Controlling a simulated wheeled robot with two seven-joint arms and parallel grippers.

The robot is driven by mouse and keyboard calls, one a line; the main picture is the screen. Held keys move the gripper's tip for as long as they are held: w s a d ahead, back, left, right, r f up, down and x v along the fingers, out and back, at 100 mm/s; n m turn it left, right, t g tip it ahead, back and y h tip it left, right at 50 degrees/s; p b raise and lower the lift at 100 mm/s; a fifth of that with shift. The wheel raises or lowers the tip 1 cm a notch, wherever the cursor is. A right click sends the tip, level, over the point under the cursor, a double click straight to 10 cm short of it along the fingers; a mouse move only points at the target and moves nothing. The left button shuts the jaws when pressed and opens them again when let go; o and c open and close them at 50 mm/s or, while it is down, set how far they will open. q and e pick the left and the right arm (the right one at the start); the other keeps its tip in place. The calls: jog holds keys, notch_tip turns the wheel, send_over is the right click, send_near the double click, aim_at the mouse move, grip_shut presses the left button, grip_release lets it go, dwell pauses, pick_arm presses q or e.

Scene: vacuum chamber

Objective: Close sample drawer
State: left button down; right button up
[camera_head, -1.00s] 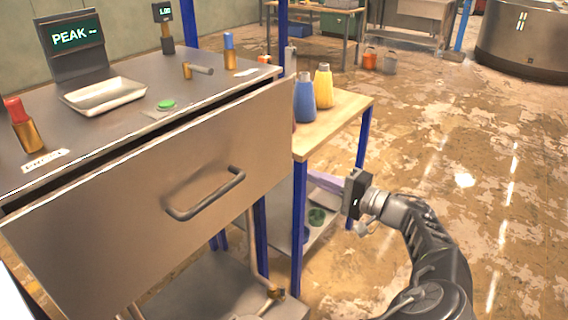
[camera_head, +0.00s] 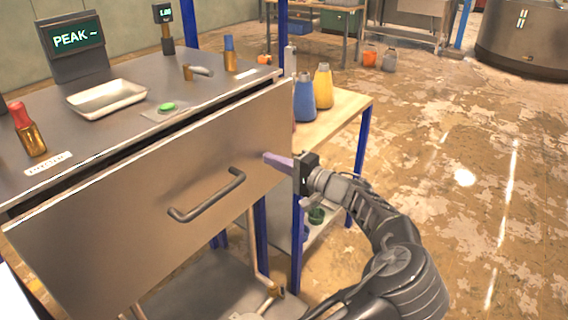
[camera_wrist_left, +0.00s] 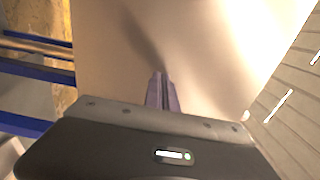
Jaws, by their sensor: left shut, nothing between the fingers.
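The sample drawer's steel front panel (camera_head: 130,210) stands out from the cabinet (camera_head: 125,125), with a dark gap along its top edge. Its grey bar handle (camera_head: 208,196) is at the panel's middle. My left gripper (camera_head: 272,158) has its purple fingers together, with nothing between them. It is at the panel's right end, to the right of the handle, its tips pointing at the panel face. In the left wrist view the shut fingers (camera_wrist_left: 161,90) point at the pale panel (camera_wrist_left: 175,40). I cannot tell whether they touch it. My right gripper is not in view.
On the cabinet top are a metal tray (camera_head: 106,97), a green button (camera_head: 167,106), a red-capped bottle (camera_head: 29,130) and a screen (camera_head: 76,38). A wooden side table (camera_head: 345,105) with blue and yellow bottles stands behind my gripper. The floor to the right is clear.

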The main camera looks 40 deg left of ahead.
aim_at(261, 154)
pick_arm(q)
jog(key=shift+a, duration=0.1)
jog(key=a+b, duration=0.1)
jog(key=a, duration=0.3)
jog(key=shift+a, duration=0.1)
jog(key=shift+r, duration=0.2)
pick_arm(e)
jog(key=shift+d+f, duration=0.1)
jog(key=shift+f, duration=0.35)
pick_arm(q)
jog(key=shift+s, duration=0.1)
